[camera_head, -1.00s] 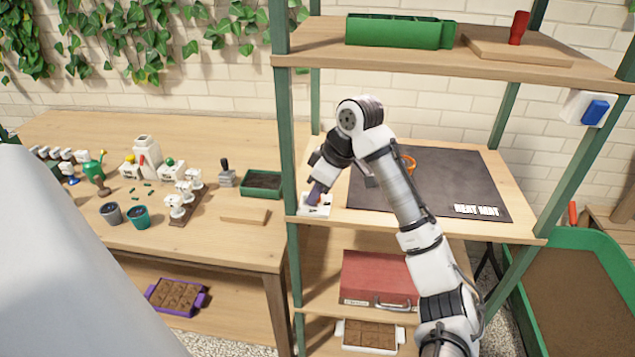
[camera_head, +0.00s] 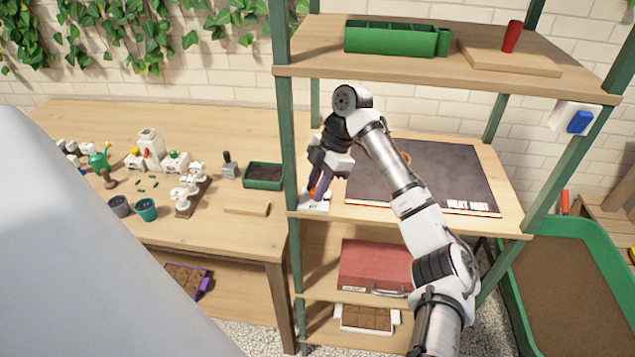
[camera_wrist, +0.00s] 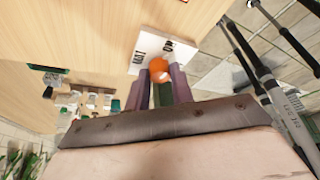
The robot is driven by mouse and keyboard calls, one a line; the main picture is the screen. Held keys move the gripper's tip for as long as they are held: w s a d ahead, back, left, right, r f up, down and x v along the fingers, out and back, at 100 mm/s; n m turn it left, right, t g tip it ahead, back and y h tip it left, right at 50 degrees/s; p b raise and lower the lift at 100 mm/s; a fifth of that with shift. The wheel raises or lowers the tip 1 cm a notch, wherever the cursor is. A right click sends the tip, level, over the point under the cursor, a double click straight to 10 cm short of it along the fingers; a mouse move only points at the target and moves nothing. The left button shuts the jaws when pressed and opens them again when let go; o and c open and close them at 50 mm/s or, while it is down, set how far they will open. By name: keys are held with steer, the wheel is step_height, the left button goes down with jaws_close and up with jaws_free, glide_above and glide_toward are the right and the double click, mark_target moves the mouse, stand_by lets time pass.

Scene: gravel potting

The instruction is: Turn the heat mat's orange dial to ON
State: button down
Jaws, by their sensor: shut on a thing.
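The orange dial (camera_wrist: 158,68) sits on a white control box with black lettering (camera_wrist: 150,45), too small to read surely. In the head view the white box (camera_head: 313,206) lies on the middle shelf, left of the dark heat mat (camera_head: 450,170). My gripper (camera_wrist: 160,80) has its two purple fingers on either side of the dial, shut on it. In the head view the gripper (camera_head: 318,188) reaches down to the box, and a bit of orange shows between its fingers. The dial's pointing direction is hidden.
A green shelf post (camera_head: 289,150) stands just left of the box. The upper shelf (camera_head: 350,60) hangs above my arm. A red case (camera_head: 370,262) lies on the shelf below. The workbench (camera_head: 90,190) at left holds pots and small items.

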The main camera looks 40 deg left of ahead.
steer(key=shift+n+h, duration=0.4)
steer(key=shift+n, duration=0.5)
steer(key=c, duration=1.5)
jaws_free()
